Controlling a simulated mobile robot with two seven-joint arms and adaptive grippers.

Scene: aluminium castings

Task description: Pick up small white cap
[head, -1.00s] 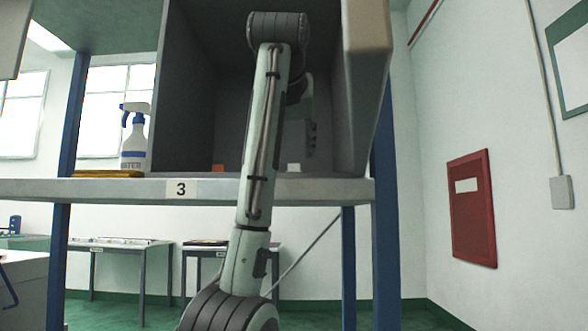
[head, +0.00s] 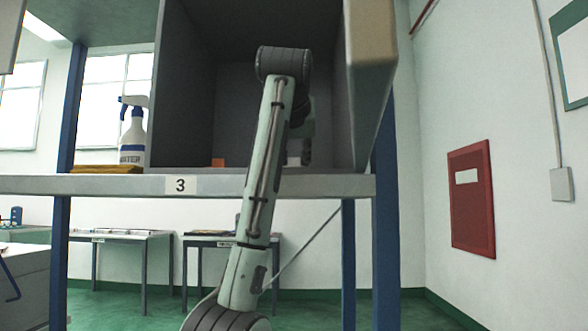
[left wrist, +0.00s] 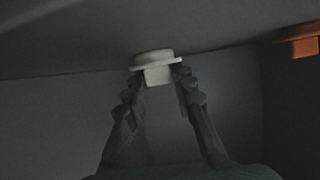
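The small white cap (left wrist: 153,62) shows in the left wrist view with a wide flange and a narrower block-like part. In the head view the white cap (head: 293,161) is on the floor of the grey shelf box, partly hidden by my arm. My left gripper (left wrist: 158,74) is open, with its fingertips on either side of the cap's narrower part, close to the flange. I cannot tell whether they touch it. In the head view the left gripper (head: 307,155) is low inside the box, beside the cap. My right gripper is not in view.
An orange cap (head: 217,162) stands left of the white one, and also shows in the left wrist view (left wrist: 303,46). The box's side walls (head: 183,90) enclose the space.

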